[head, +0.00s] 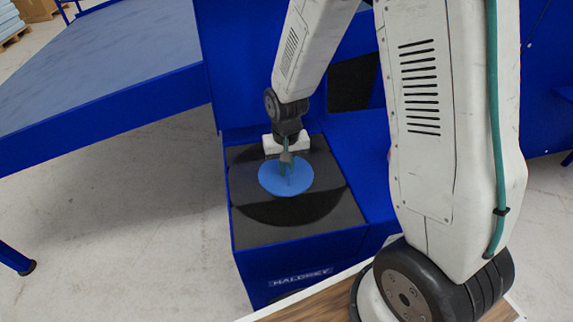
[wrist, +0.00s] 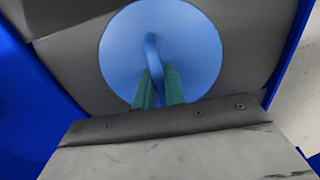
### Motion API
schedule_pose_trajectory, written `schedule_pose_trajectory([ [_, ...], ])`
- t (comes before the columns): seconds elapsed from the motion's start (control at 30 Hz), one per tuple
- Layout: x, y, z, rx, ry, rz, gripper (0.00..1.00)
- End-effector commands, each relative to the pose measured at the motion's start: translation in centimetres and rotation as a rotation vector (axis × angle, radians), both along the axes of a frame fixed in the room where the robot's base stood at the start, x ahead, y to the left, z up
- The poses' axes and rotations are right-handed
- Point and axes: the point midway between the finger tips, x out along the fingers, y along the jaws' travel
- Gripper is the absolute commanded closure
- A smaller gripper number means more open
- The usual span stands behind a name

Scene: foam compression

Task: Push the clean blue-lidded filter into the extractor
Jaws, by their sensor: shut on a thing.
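The blue lid (head: 272,180) of the filter shows as a round disc at the dark top of the blue extractor (head: 290,262). In the wrist view the lid (wrist: 190,45) fills the upper middle, with a curved blue handle (wrist: 151,55) standing across it. My gripper (head: 287,165) is above the lid, and its green fingers (wrist: 158,88) are shut on the handle. The filter's body below the lid is hidden, so I cannot tell how deep it sits.
A large blue table with a grey top (head: 105,50) stands at the left. Blue panels rise behind the extractor and at the right. A wooden surface (head: 325,300) lies at the front. Bare concrete floor (head: 120,220) is open at the left.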

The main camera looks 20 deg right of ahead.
Motion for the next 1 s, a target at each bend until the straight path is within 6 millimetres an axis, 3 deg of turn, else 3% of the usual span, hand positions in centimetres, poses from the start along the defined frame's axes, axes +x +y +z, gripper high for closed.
schedule_pose_trajectory([
  [0.17,0.0,0.0,0.0,0.0,-0.001,0.0,1.0],
  [0.2,0.0,0.0,0.0,0.0,-0.001,0.0,0.83],
  [0.27,0.0,0.0,0.0,0.0,-0.001,0.0,0.66],
  [0.3,0.0,0.0,0.0,0.0,-0.001,0.0,0.63],
  [0.63,0.1,0.0,0.5,0.001,-0.002,0.0,0.63],
  [1.0,0.1,0.0,6.4,0.0,-0.004,0.0,0.63],
])
